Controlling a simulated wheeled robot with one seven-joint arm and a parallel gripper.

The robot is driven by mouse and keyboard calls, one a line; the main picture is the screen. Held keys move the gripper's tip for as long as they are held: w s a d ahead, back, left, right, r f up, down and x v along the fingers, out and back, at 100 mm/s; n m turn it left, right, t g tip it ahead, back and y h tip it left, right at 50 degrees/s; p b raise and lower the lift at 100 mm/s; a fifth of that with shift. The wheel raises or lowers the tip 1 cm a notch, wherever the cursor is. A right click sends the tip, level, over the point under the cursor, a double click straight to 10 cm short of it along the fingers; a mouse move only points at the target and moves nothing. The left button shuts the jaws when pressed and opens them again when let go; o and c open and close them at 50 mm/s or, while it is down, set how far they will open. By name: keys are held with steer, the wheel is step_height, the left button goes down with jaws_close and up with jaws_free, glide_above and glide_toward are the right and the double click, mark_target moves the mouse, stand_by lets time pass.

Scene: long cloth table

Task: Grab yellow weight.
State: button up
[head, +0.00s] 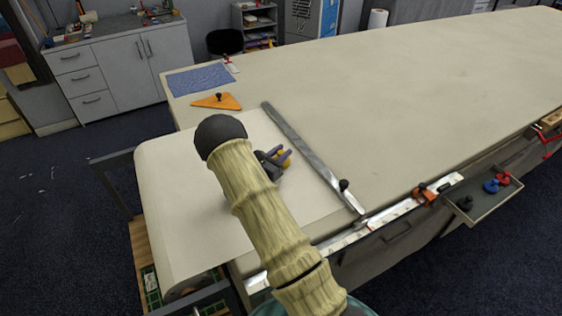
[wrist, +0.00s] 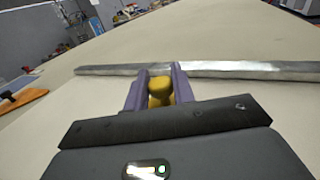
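The yellow weight (wrist: 159,91) is small, with a rounded knob on top, and sits between the two purple fingers of my gripper (wrist: 160,84) in the wrist view. The fingers are close together with little or no gap at the weight's sides, so my gripper looks shut on it. In the head view the weight (head: 284,159) shows as a yellow patch by the purple fingertips of my gripper (head: 277,156), over the pale sheet. My arm and the fingers hide part of it. I cannot tell whether its base touches the table.
A long metal ruler (head: 310,154) with a black knob lies just beyond the gripper. An orange triangle (head: 217,102) and a blue mat (head: 201,79) lie at the far left. A tray (head: 482,205) with red and blue weights hangs at the right edge. The far table (head: 420,80) is clear.

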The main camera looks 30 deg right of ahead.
mark_target(281, 152)
jaws_close()
steer(key=shift+r, duration=0.15)
step_height(281, 152, up, 10)
steer(key=shift+f+b, duration=0.1)
steer(key=shift+b, duration=0.55)
